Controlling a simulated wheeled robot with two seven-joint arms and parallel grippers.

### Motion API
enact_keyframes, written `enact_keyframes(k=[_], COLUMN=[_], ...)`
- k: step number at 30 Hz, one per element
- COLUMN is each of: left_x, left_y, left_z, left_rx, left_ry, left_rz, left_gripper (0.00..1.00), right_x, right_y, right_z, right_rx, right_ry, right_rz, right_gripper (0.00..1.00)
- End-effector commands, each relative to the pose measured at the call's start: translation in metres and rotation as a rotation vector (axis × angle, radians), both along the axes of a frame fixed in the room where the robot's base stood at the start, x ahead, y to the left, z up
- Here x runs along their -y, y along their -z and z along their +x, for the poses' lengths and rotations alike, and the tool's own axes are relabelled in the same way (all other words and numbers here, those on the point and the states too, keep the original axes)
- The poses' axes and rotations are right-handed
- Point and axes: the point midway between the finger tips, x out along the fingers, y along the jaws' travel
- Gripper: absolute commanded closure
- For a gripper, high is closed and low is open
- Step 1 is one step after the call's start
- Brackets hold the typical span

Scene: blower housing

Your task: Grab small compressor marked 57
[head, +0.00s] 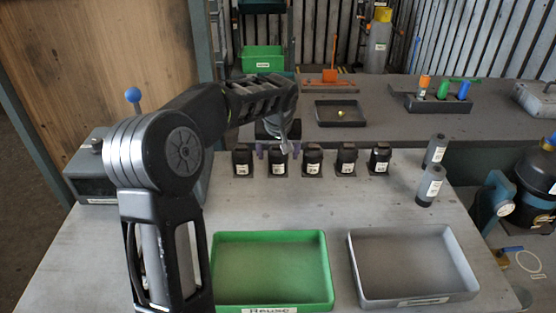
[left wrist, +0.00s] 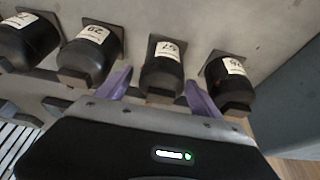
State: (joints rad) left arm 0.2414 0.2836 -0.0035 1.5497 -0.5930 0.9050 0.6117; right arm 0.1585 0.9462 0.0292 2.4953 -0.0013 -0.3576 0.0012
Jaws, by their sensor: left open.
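The small black compressor marked 57 (left wrist: 162,72) stands in a row of similar black compressors. In the left wrist view its white label reads 57. In the head view it appears to be the second from the left (head: 278,165), its label too small to read surely. My left gripper (head: 278,151) is open at the back of the row. In the left wrist view its purple fingers (left wrist: 159,80) lie on either side of compressor 57, with visible gaps, so it is not clamped. My right gripper is not in view.
Neighbouring compressors marked 29 (left wrist: 90,55) and one on the other side (left wrist: 228,82) stand close to the fingers. A green tray (head: 270,236) labelled Reuse and a grey tray (head: 408,230) lie in front, both empty. Two grey cylinders (head: 429,185) stand at right.

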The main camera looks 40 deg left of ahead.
Motion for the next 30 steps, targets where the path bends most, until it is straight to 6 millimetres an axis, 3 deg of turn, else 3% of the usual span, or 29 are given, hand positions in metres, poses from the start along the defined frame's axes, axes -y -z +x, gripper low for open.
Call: enact_keyframes(k=[12,30], left_x=[0.0,0.0001], left_y=[-0.0004,-0.0003], left_z=[-0.0002,-0.0003], left_rx=[0.0,0.0], left_ry=[0.0,-0.001], left_rz=[0.0,0.0], left_gripper=[0.25,0.74], right_x=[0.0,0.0], right_y=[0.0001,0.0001], right_z=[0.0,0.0], right_rx=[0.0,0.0], right_ry=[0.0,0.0], right_rz=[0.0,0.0], right_gripper=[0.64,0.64])
